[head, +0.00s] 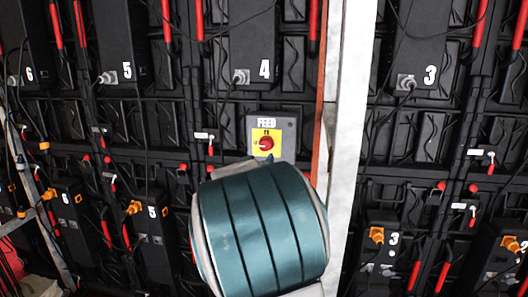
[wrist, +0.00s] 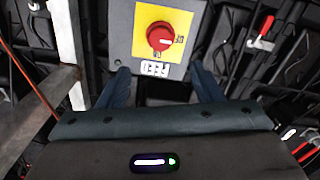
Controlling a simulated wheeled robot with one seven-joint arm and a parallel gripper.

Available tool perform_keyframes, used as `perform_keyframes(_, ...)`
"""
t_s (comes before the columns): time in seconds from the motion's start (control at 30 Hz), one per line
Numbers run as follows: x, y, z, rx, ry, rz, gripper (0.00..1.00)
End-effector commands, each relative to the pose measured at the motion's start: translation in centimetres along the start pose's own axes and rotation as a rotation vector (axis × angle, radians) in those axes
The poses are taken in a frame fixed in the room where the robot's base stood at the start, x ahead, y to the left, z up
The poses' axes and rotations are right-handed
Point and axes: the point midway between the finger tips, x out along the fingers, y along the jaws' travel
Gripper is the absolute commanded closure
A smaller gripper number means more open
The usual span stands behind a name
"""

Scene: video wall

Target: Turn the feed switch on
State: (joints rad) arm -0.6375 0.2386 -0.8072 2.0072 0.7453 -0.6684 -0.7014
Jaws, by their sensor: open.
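The feed switch is a grey box with a yellow plate (head: 278,150) and a white FEED label, on the wall in the head view. Its round red knob (head: 266,144) is at the middle of the plate. In the wrist view the box (wrist: 193,46) appears upside down, and the knob (wrist: 160,37) bears a white mark lying about horizontal, in line with a small label at its right. The small labels are too blurred to read. My gripper (wrist: 161,70) is open and empty, its two blue fingers below the knob in the wrist view, apart from it. My arm hides the fingers in the head view.
Black wall panels carry numbered boxes, such as box 4 (head: 250,50) above the switch and box 3 (head: 425,45) to the right. Cables hang around them. A pale upright post (head: 346,130) stands right of the switch; it shows at left in the wrist view (wrist: 68,45).

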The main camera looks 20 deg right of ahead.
Motion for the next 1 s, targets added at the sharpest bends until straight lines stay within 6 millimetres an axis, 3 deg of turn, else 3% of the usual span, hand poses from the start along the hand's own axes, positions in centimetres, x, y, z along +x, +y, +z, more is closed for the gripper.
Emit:
perform_keyframes(0.4, 7.7, 0.1, 0.1, -0.003, -0.002, 0.002, 0.40)
perform_keyframes(0.6, 10.5, 0.1, 0.0, -0.001, -0.001, 0.000, 0.40)
perform_keyframes(1.0, 11.9, 0.0, 0.1, 0.001, -0.002, -0.001, 0.40)
